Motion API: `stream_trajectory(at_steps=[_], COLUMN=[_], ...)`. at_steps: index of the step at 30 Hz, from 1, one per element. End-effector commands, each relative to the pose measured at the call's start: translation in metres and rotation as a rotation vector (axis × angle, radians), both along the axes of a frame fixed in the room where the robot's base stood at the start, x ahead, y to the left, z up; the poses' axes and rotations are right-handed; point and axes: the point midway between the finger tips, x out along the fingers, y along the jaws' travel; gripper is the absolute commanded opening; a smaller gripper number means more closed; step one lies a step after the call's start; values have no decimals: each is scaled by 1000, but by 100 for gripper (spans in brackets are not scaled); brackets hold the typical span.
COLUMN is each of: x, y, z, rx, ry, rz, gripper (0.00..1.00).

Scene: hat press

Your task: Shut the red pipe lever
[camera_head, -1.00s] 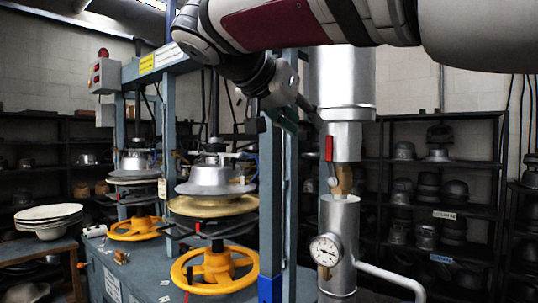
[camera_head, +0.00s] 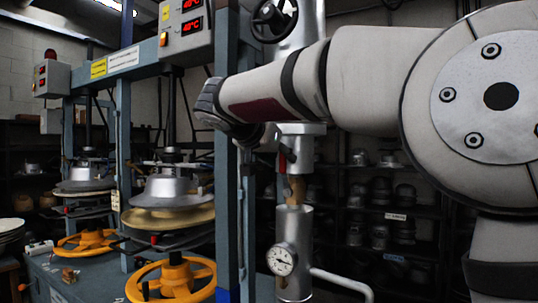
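The red pipe lever (camera_head: 283,161) is a small red handle on the silver vertical pipe (camera_head: 296,229), just above a brass fitting (camera_head: 296,188). It hangs about upright along the pipe's left side, and its upper end is covered by my arm. My arm reaches in from the right, across the pipe above the lever. My gripper (camera_head: 249,134) is mostly hidden behind my forearm; only dark parts show by the wrist, up and left of the lever.
A blue press frame (camera_head: 227,190) stands just left of the pipe. Hat presses with yellow handwheels (camera_head: 172,281) are further left. A pressure gauge (camera_head: 282,260) sits low on the pipe, and a side pipe (camera_head: 341,283) leaves it to the right. Shelves of hat moulds (camera_head: 399,213) stand behind.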

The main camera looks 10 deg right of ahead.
Motion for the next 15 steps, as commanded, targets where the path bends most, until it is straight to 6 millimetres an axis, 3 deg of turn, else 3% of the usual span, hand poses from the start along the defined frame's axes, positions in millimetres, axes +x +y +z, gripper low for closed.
stream_trajectory(at_steps=[11, 15], x=[4, 4], y=[-4, -4], z=[-2, -2], rx=[-1, -1], ry=[-1, -1], rz=[0, 0], gripper=[35, 6])
